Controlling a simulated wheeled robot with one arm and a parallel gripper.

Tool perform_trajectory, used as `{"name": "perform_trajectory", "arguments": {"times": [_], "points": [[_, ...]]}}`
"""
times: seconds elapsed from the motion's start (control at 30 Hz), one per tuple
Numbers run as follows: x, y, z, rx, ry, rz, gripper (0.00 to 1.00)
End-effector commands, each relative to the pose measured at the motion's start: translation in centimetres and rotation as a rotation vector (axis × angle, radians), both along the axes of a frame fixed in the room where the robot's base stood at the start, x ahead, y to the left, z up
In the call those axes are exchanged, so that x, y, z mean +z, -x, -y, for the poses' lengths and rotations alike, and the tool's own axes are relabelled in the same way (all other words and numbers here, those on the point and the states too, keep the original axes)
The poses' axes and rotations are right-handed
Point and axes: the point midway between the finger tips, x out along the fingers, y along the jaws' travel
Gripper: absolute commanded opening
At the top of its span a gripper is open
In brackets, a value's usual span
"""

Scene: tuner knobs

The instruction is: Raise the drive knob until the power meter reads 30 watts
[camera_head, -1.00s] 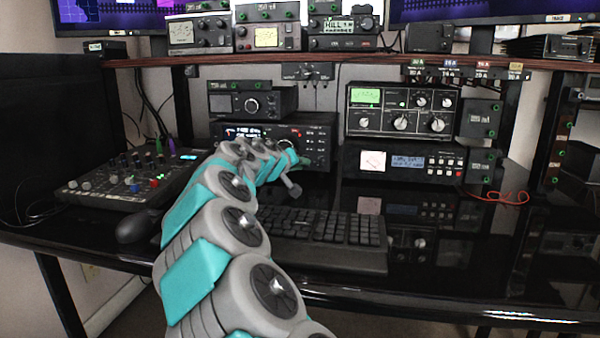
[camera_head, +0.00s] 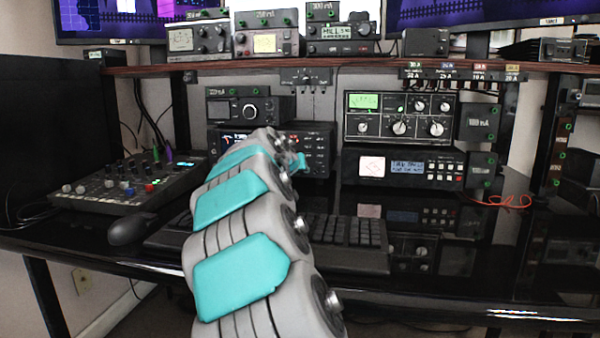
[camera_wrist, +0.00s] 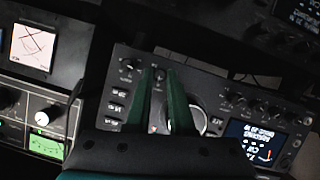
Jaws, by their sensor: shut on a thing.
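The radio (camera_head: 315,150) stands on the desk at centre; my arm covers part of its front. In the wrist view its panel (camera_wrist: 205,88) appears turned nearly upside down, with a large dial and lit display (camera_wrist: 255,143). My gripper (camera_wrist: 162,73) is shut on a small knob on this panel, beside the large dial. The fingers mostly hide that knob, and I cannot read its label. A crossed-needle meter (camera_wrist: 31,46) is lit on a neighbouring unit; it also shows as a pale meter in the head view (camera_head: 372,167). Its watts cannot be read.
A tuner with a green meter (camera_head: 363,101) stands above the pale-meter unit. A keyboard (camera_head: 345,230) lies in front of the radio, with a mouse (camera_head: 130,229) and a mixer (camera_head: 120,187) at left. The glossy desk at right is mostly clear.

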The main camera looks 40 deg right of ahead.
Motion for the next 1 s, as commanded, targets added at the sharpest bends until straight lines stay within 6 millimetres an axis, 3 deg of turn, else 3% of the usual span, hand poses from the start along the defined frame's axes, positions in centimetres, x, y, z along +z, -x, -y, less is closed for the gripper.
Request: {"name": "perform_trajectory", "arguments": {"times": [0.2,0.23,0.5,1.0], "points": [[-0.1,0.0,0.0,-0.001,-0.001,-0.002,0.0],[-0.1,0.0,0.0,-0.001,-0.001,-0.002,0.22],[0.0,0.0,0.0,-0.001,0.0,-0.002,0.51],[0.6,0.8,-1.2,0.0,0.001,-0.001,0.51]]}}
